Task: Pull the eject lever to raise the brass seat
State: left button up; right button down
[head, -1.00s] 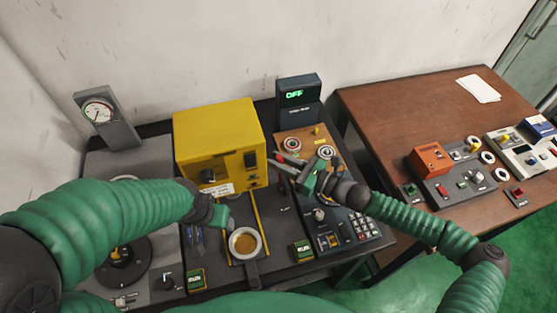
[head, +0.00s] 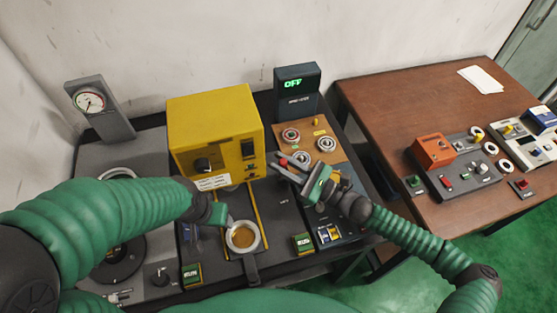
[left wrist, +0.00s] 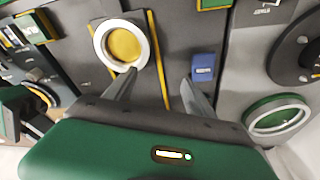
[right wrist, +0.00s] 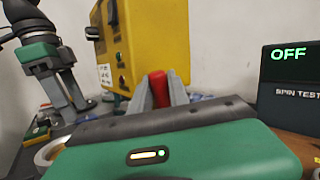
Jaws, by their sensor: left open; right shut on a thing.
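The brass seat (head: 241,237) shows as a round brass disc inside a pale ring on the dark bench; it also shows in the left wrist view (left wrist: 124,45). My left gripper (head: 228,213) is just beside it, open and empty. Its fingers (left wrist: 156,86) are spread, with the ring beyond the finger on the left. My right gripper (head: 283,167) is shut on a red knob, apparently the eject lever's, right of the yellow machine. In the right wrist view the red knob (right wrist: 158,88) stands between the fingers; what is below it is hidden.
The yellow machine (head: 213,128) stands behind the seat. A dark display (head: 297,90) reading OFF stands at the back. A tan board (head: 327,147) with several bearing rings lies behind my right gripper. A brown table (head: 390,105) with other devices is at the right.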

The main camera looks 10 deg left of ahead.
jog(key=c, duration=1.5)
grip_release()
jog(key=shift+d, duration=0.1)
jog(key=shift+c, duration=0.2)
pick_arm(q)
jog(key=shift+d+r, duration=0.1)
jog(key=shift+d, duration=0.1)
pick_arm(e)
jog(key=shift+d, duration=0.15)
pick_arm(q)
jog(key=shift+a, duration=0.1)
pick_arm(e)
jog(key=shift+d+f, duration=0.15)
jog(key=shift+d, duration=0.05)
pick_arm(q)
jog(key=shift+b+x, duration=0.8)
jog(key=shift+b, duration=0.05)
pick_arm(e)
jog(key=v, duration=1.6)
pick_arm(q)
jog(key=shift+s, duration=0.2)
pick_arm(e)
jog(key=shift+s+d, duration=0.1)
jog(key=shift+d, duration=0.15)
